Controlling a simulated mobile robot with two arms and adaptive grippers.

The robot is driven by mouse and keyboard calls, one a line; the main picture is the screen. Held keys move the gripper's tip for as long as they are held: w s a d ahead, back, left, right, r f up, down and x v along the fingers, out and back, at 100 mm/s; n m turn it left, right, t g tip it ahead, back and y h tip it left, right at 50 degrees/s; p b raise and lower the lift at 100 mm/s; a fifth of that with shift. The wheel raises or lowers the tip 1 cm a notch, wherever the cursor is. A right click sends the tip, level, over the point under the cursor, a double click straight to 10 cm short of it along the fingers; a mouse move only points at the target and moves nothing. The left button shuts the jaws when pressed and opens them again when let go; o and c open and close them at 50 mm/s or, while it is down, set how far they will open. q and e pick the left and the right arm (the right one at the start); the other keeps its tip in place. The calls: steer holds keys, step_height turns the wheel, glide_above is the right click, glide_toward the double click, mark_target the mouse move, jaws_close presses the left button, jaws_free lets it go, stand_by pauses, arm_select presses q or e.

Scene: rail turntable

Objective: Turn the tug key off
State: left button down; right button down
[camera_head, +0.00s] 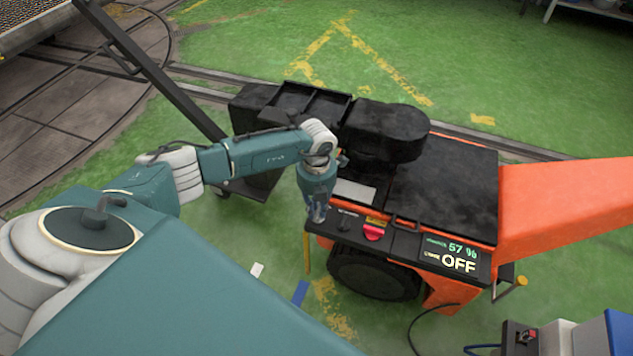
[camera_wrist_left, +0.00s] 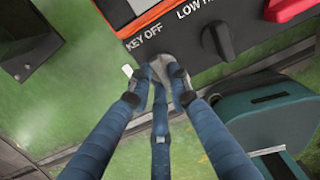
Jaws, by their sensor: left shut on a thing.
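The orange tug (camera_head: 566,205) has a black panel at its front edge with a display (camera_head: 450,254) reading 57 % and OFF. In the left wrist view, the panel bears the label KEY OFF (camera_wrist_left: 143,37). My left gripper (camera_head: 317,213) is at the panel's left end. Its blue fingers (camera_wrist_left: 160,74) are shut on a small grey piece, the key (camera_wrist_left: 160,62), just below that label. The fingers hide most of the key, so its exact angle cannot be told. My right gripper is not in view.
Beside the key are a black knob (camera_head: 344,223), also in the wrist view (camera_wrist_left: 218,41), and a red button (camera_head: 373,232). A black tow bar (camera_head: 150,71) slants behind my left arm. Green floor (camera_head: 540,75) lies open behind the tug.

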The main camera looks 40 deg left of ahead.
mark_target(317, 210)
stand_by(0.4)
arm_select(q)
steer(key=c, duration=1.6)
jaws_free()
step_height(317, 210, up, 12)
